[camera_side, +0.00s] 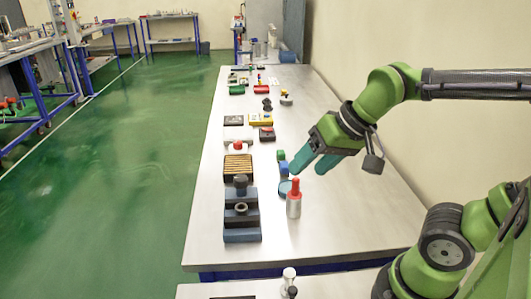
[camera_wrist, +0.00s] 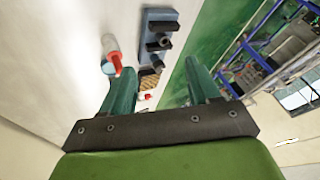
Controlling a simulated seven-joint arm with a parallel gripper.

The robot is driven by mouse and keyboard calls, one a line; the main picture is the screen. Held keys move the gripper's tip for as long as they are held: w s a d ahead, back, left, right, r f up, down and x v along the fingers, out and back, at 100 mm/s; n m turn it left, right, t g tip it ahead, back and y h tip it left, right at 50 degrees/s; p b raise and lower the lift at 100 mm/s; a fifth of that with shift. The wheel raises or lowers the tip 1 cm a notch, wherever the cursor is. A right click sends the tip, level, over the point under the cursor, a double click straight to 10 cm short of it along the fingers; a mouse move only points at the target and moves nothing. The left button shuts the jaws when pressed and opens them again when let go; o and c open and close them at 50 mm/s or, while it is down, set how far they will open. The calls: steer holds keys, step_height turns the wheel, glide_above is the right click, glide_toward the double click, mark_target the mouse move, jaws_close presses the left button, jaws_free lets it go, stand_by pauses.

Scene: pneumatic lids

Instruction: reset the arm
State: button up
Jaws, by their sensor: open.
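My gripper (camera_side: 312,166) has two teal fingers and is held above the metal table (camera_side: 335,225) in the side view. In the wrist view the fingers of my gripper (camera_wrist: 162,84) are spread apart with nothing between them. A grey cylinder with a red top (camera_side: 294,199) stands upright on the table, just below and in front of the fingers in the side view. It also shows in the wrist view (camera_wrist: 112,50), left of the fingers. The gripper does not appear to touch anything.
A dark blue stepped block (camera_side: 242,222) lies left of the cylinder. A blue round piece (camera_side: 285,187) and small blue and green pieces (camera_side: 282,162) lie near the fingers. Several parts line the table's left side. A wall is at right; the table's right part is bare.

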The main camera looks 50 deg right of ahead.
steer(key=shift+s+r+n+t, duration=0.1)
steer(key=shift+s+n+t, duration=0.4)
steer(key=shift+s, duration=0.55)
stand_by(0.5)
